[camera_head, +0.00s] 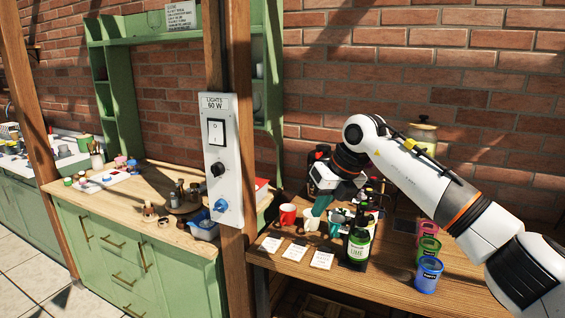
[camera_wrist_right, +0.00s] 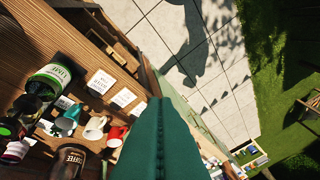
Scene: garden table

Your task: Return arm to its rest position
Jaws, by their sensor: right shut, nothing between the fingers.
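My right arm (camera_head: 425,180) reaches in from the right over the wooden table (camera_head: 400,298). Its gripper (camera_head: 321,206) has teal fingers pointing down, above and behind the mugs in the head view. The fingers are shut with nothing between them. In the right wrist view the teal fingers (camera_wrist_right: 156,135) fill the bottom middle as one closed block. A red mug (camera_head: 287,216) and a white mug (camera_head: 310,220) stand close by the gripper; I cannot tell the exact gap. My left gripper is not in view.
A green-labelled bottle (camera_head: 358,246) stands among other bottles. Pink (camera_head: 427,230), green (camera_head: 428,250) and blue (camera_head: 429,275) cups stand to the right, below my arm. Cards (camera_head: 295,252) lie along the front. A post with a switch panel (camera_head: 219,160) rises left of the gripper.

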